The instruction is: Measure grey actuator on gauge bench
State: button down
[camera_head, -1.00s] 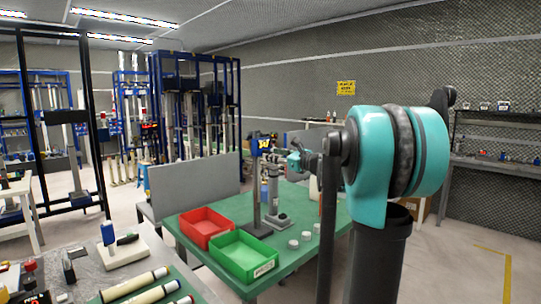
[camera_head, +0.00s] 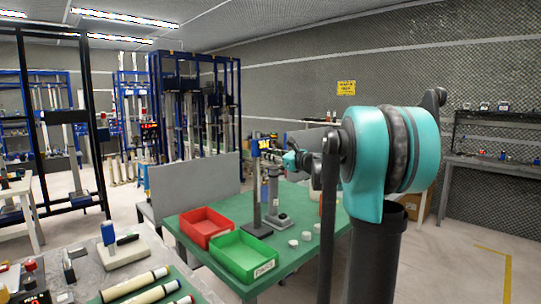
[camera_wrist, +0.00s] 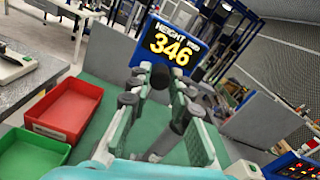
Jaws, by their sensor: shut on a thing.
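The gauge bench (camera_head: 192,255) has a green top. On it stands a gauge with a dark post (camera_head: 257,195) and a blue display (camera_head: 265,145). In the wrist view the display (camera_wrist: 176,47) faces me and reads 346 under the word HEIGHT. The grey actuator (camera_head: 273,188) stands upright beside the post, its upper end at my gripper (camera_head: 291,159). In the wrist view my gripper (camera_wrist: 160,92) is shut on it, with a dark round end (camera_wrist: 160,76) between the fingers. The fingers hide part of the actuator, and its exact contact with the bench is unclear.
A red tray (camera_head: 193,237) and a green tray (camera_head: 233,276) sit at the bench's left. Several small white discs (camera_head: 306,236) lie right of the gauge. A grey panel (camera_head: 190,185) stands behind the trays. A cluttered table (camera_head: 85,270) is at the front left.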

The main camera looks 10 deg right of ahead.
notch_tip(320, 180, down, 7)
dwell(0.3)
jog(key=shift+f, duration=0.1)
jog(key=c, duration=1.4)
grip_release()
jog(key=shift+o, duration=0.2)
jog(key=v, duration=1.2)
